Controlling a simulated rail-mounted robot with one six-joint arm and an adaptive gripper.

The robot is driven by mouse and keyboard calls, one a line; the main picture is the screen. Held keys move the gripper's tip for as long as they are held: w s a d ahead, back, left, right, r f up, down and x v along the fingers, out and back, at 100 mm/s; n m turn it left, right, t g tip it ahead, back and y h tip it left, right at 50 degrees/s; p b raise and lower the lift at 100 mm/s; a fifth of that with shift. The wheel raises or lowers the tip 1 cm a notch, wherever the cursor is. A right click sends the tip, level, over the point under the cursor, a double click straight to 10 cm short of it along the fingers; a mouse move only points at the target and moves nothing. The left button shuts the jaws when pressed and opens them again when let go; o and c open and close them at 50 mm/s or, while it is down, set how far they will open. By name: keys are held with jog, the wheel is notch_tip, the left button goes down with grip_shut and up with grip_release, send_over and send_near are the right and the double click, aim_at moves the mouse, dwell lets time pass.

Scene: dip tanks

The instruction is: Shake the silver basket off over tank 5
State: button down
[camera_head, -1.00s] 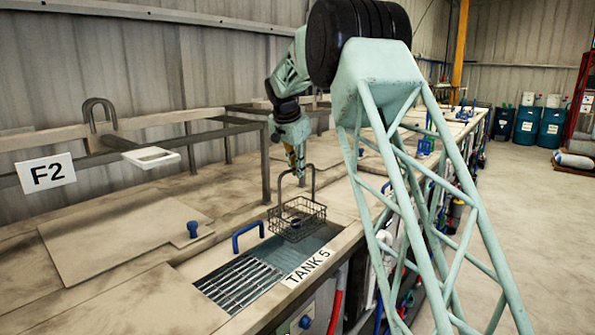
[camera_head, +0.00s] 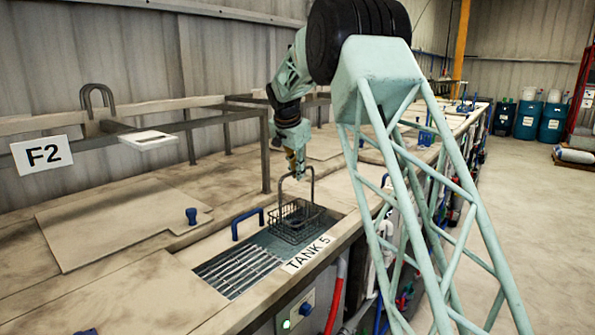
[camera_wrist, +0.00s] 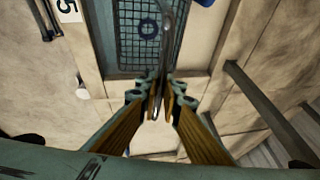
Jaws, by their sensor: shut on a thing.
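The silver basket (camera_head: 296,222) is a small wire mesh basket with a tall arched handle (camera_head: 312,186), and it looks dark grey here. My gripper (camera_head: 297,172) is shut on the top of the handle, and the basket hangs about upright below it. The basket is at the far end of the opening of tank 5 (camera_head: 237,270), by the label (camera_head: 306,254). I cannot tell whether its bottom touches the liquid.
A blue handle (camera_head: 247,222) stands on the deck at the opening's left edge. A metal frame post (camera_head: 265,155) rises behind the basket. A lid with a blue knob (camera_head: 191,215) lies to the left. Slatted bars fill the opening's near part.

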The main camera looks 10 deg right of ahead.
jog(key=shift+n, duration=0.4)
jog(key=shift+f+b, duration=4.1)
jog(key=shift+f, duration=3.55)
jog(key=shift+r, duration=0.1)
jog(key=shift+r+p, duration=6.4)
jog(key=shift+r, duration=4.55)
